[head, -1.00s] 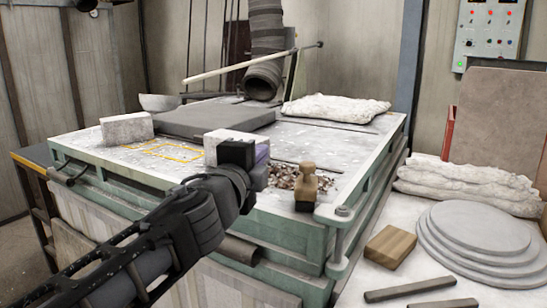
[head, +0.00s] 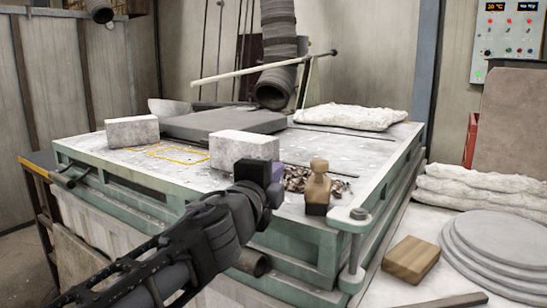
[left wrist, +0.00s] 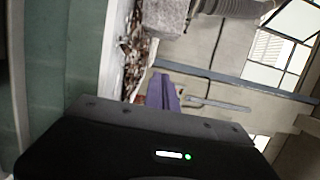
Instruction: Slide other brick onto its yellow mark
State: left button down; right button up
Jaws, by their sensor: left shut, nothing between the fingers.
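One pale grey brick (head: 132,131) sits at the left of the table top, with a yellow line touching or close to its lower right. The other brick (head: 243,147) sits nearer, to the right of the yellow outline (head: 170,153), which shows bare table inside. My left gripper (head: 276,172) is shut and empty, in front of the nearer brick's right end; it hides that brick's lower right corner. Whether they touch is unclear. In the left wrist view the purple fingers (left wrist: 163,92) are together, and a brick (left wrist: 165,16) shows at the top edge. My right gripper is not in view.
A dark flat slab (head: 220,124) lies behind the bricks. A green frame (head: 290,236) edges the table. A wood block (head: 411,258) and stacked discs (head: 500,235) are at right.

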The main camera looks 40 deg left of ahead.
aim_at(273, 155)
pick_arm(q)
jog(key=b+x, duration=0.1)
jog(key=x, duration=0.9)
jog(key=shift+a+f, duration=0.15)
jog(key=a, duration=0.2)
jog(key=shift+s+a, duration=0.3)
jog(key=shift+s, duration=0.1)
jog(key=shift+a, duration=0.5)
